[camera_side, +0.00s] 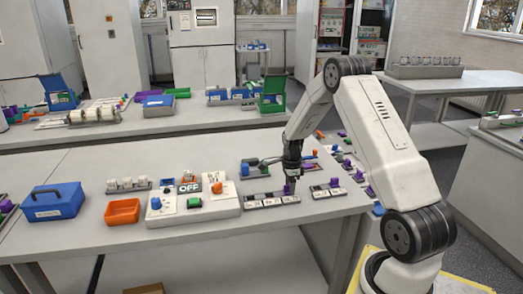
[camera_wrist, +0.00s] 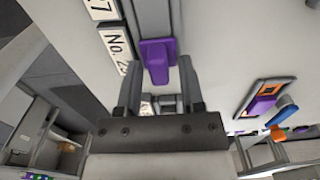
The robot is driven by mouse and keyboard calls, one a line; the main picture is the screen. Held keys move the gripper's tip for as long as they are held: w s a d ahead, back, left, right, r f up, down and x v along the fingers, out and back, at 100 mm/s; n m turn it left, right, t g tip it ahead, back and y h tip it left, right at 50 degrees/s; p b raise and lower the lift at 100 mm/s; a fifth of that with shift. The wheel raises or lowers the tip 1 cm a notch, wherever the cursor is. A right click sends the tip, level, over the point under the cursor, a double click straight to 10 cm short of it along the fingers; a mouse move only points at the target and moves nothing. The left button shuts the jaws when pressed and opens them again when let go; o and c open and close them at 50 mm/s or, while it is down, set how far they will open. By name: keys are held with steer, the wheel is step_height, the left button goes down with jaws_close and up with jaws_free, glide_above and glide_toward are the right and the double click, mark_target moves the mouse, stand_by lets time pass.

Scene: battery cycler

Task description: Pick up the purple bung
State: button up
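The purple bung (camera_side: 287,189) stands upright at the right end of a small labelled grey rack (camera_side: 257,203) on the bench. My gripper (camera_side: 289,177) is just above it in the side view. In the wrist view the purple bung (camera_wrist: 157,58) lies between and slightly beyond the fingertips (camera_wrist: 157,72). The fingers are spread, with a narrow gap showing beside the bung, so my gripper looks open. The bung's lower end is hidden. Other purple pieces are close by, one on a separate small rack (camera_side: 335,182).
A device with an OFF sign (camera_side: 190,188), an orange tray (camera_side: 123,212) and a blue box (camera_side: 54,201) stand to the left. The bench's front edge is near the labelled rack. Bare bench lies in front of the device.

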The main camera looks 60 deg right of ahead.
jaws_close()
steer(key=shift+r, duration=0.1)
steer(key=shift+r, duration=0.35)
step_height(320, 180, up, 3)
steer(key=shift+s+a+f, duration=0.1)
steer(key=shift+s+f, duration=0.05)
steer(key=shift+f, duration=0.05)
steer(key=s+a+r, duration=0.7)
steer(key=s+r, duration=0.2)
steer(key=s, duration=0.2)
steer(key=shift+s+a+r, duration=0.2)
steer(key=shift+s+r, duration=0.05)
steer(key=shift+s, duration=0.05)
stand_by(0.4)
